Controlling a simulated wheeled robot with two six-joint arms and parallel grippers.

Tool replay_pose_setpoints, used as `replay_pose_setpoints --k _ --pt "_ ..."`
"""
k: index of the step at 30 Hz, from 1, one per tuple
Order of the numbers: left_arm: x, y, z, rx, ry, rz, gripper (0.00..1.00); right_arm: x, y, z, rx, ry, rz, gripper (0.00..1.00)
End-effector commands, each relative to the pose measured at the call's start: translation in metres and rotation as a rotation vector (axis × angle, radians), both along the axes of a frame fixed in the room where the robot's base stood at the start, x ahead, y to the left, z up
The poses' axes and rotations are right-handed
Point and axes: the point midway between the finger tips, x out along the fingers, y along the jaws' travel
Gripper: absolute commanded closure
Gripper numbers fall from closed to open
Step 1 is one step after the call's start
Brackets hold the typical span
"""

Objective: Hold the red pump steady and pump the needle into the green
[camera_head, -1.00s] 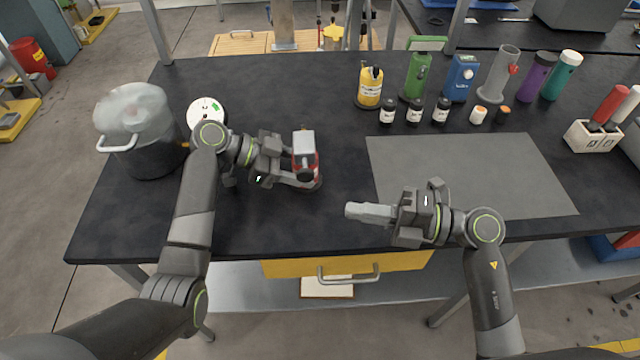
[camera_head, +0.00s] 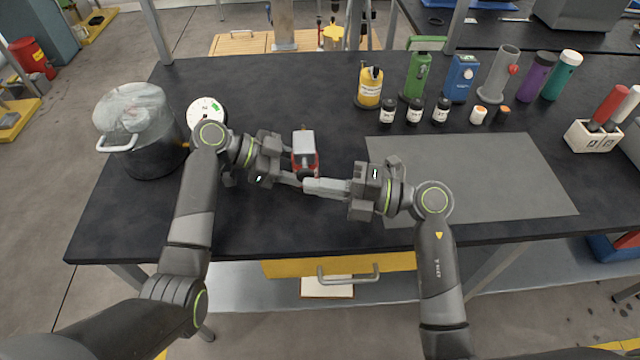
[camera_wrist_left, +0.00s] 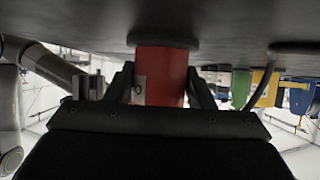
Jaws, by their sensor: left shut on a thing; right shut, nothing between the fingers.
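The red pump (camera_head: 311,162) stands on the dark bench, with a pale grey block on top. My left gripper (camera_head: 297,171) is shut on its body from the left. In the left wrist view the red body (camera_wrist_left: 160,75) sits between the two dark fingers. My right gripper (camera_head: 310,186) is shut and empty. Its fingertips are at the front of the pump, overlapping its lower part in the head view; I cannot tell if they touch. A round white gauge (camera_head: 206,112) with a green patch lies behind my left arm. Its needle is too small to read.
A large pot (camera_head: 140,130) with a clear cover stands at the left. A grey mat (camera_head: 480,180) lies bare at the right. Behind it stand a yellow container (camera_head: 370,88), a green one (camera_head: 418,77), a blue one (camera_head: 461,80) and several small bottles. A white holder (camera_head: 590,140) is far right.

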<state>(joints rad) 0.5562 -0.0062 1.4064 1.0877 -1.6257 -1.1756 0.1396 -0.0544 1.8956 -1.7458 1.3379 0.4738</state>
Motion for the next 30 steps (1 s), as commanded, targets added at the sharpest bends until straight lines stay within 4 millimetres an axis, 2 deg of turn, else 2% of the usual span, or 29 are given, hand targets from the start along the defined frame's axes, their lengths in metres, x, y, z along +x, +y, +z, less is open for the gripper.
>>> replay_pose_setpoints --k 8,15,18,30 --pt "0.0 0.0 -0.001 0.001 0.001 0.0 0.88 0.001 0.0 0.0 0.0 -0.001 0.0 1.0" --pt "0.0 0.0 -0.001 0.001 0.001 0.0 0.88 0.026 0.0 0.0 -0.001 -0.002 -0.001 1.0" --pt "-0.001 0.0 -0.001 0.001 0.001 -0.002 0.88 0.031 0.0 0.0 0.0 -0.001 -0.002 1.0" --pt "-0.001 0.0 -0.001 0.001 0.002 -0.004 0.88 0.028 0.0 0.0 0.0 -0.001 -0.005 1.0"
